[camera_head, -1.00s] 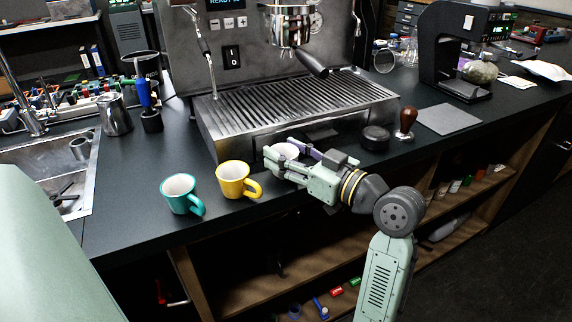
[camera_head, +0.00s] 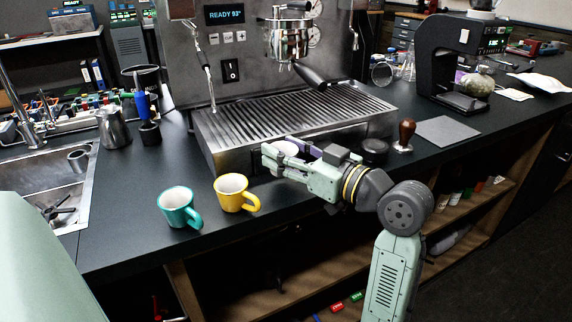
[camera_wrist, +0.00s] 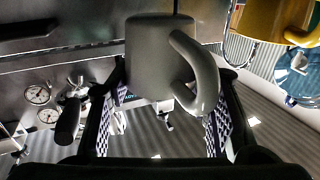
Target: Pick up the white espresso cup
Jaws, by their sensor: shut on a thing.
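The white espresso cup (camera_head: 285,148) is between my gripper's fingers at the front of the espresso machine, largely hidden by them in the head view. In the wrist view the cup (camera_wrist: 158,60) fills the upper middle, grey in shadow, with its handle to the right. My gripper (camera_head: 282,158) is shut on the cup; its patterned finger pads also show in the wrist view (camera_wrist: 165,125). I cannot tell whether the cup is clear of the counter.
A yellow mug (camera_head: 231,194) and a teal mug (camera_head: 176,208) stand left of my gripper on the dark counter (camera_head: 120,235). The espresso machine's drip tray (camera_head: 290,112) is just behind. A black puck-like tool (camera_head: 375,147) and a wooden-handled tamper (camera_head: 405,136) stand to the right.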

